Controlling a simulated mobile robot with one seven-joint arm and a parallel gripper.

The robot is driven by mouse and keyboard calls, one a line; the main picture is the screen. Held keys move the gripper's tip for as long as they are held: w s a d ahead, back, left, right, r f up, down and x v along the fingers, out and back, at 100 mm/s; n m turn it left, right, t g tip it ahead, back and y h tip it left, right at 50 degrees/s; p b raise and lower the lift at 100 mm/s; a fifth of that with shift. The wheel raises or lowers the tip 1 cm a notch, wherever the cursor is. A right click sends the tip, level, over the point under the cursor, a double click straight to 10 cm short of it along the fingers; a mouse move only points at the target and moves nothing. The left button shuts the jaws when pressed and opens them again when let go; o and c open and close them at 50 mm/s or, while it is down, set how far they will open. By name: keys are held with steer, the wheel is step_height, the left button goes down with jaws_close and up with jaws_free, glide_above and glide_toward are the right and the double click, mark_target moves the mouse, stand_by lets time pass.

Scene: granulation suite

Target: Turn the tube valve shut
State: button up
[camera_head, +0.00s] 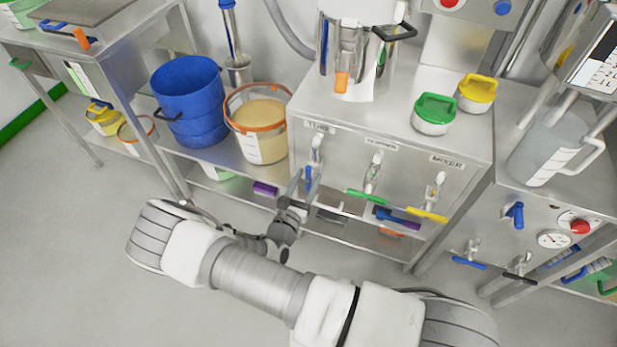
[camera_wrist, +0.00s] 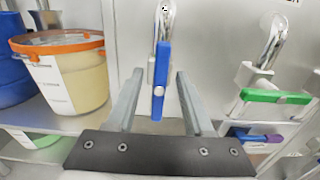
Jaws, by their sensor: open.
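The leftmost valve on the steel cabinet front has a blue lever (camera_head: 308,176) below a chrome spout, under a small label I cannot read surely. In the wrist view the blue lever (camera_wrist: 161,68) stands upright, in line with its spout. My gripper (camera_head: 301,187) is at this valve with its fingers apart. In the wrist view my gripper (camera_wrist: 158,78) has one finger on each side of the lever, with a visible gap on both sides. Whether the fingertips reach level with the lever in depth is hard to tell.
Right of it are valves with a green lever (camera_head: 366,196) and a yellow lever (camera_head: 427,214), both lying crosswise. A tan-filled bucket with an orange rim (camera_head: 246,92) and a blue bucket (camera_head: 187,88) stand left. A purple block (camera_head: 265,188) lies on the lower shelf.

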steer(key=shift+w+d, duration=0.25)
steer(key=shift+w, duration=0.3)
jaws_close()
